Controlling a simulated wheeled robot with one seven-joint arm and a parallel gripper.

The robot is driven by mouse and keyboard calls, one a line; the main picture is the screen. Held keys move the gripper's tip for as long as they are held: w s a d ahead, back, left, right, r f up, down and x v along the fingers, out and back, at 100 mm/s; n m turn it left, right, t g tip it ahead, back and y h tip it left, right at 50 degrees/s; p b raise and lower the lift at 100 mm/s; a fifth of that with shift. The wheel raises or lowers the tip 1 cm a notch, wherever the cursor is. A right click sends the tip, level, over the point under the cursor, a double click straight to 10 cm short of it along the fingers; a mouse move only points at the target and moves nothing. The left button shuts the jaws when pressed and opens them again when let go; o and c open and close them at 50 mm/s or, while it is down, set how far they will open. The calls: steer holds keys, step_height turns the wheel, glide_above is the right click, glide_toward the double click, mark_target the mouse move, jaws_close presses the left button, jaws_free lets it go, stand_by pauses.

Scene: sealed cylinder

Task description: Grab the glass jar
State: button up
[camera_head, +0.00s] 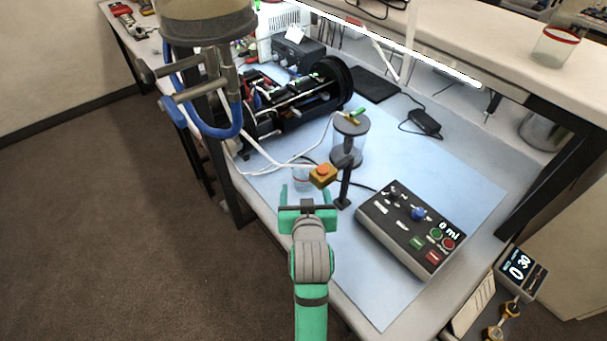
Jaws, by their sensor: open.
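A second clear glass jar with a red rim (555,47) stands on the upper shelf at the far right, well away from my gripper.
A control box (407,230) lies to the right. A black machine (300,100) stands behind. The blue mat (455,175) is bare at right.

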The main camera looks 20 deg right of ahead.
mark_target(305, 176)
steer(key=w, duration=0.2)
steer(key=w+d, duration=0.1)
steer(key=w, duration=0.1)
steer(key=w+d, duration=0.1)
steer(key=w, duration=0.2)
steer(key=shift+w+d+f, duration=0.15)
steer(key=shift+w+f, duration=0.05)
steer(key=shift+w, duration=0.15)
steer(key=c, duration=1.3)
